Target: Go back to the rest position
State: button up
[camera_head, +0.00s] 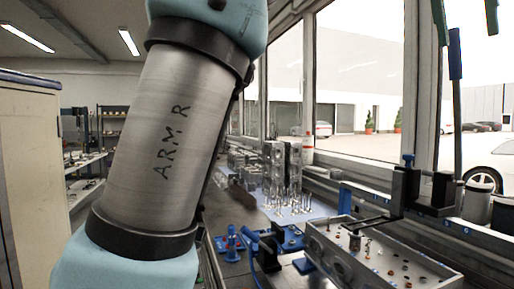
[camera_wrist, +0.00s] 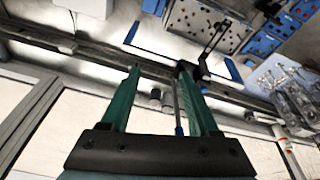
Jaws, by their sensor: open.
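My gripper (camera_wrist: 160,72) is open, with two green fingers spread apart in the wrist view. Its green fingertips also hang in at the top right of the head view (camera_head: 465,18). Nothing shows clasped between them. A thin dark lever with a blue end (camera_head: 455,55) stands upright below the fingers in the head view. In the wrist view its rod (camera_wrist: 177,105) appears between the fingers; I cannot tell whether it touches either one. My arm link fills the left centre of the head view and hides part of the bench.
Several upright valves (camera_head: 290,203) stand farther back. Windows line the right; a pale cabinet (camera_head: 30,180) stands left.

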jog(key=w+a+f+n+y, duration=0.1)
jog(key=w+a+f+n, duration=0.2)
jog(key=w+f, duration=1.05)
jog(key=w+a+f+n, duration=0.2)
jog(key=w+a+f, duration=0.75)
jog(key=f, duration=0.25)
jog(key=w+a+f+n+y, duration=0.1)
jog(key=a+f+n, duration=0.2)
jog(key=a+f, duration=1.05)
jog(key=s+a+f+n, duration=0.1)
jog(key=s+a+f, duration=0.3)
jog(key=a, duration=0.3)
jog(key=s+a+f+n, duration=0.2)
jog(key=s+a+f, duration=0.2)
jog(key=a+f, duration=0.3)
jog(key=shift+s+y, duration=0.25)
jog(key=shift+y, duration=0.15)
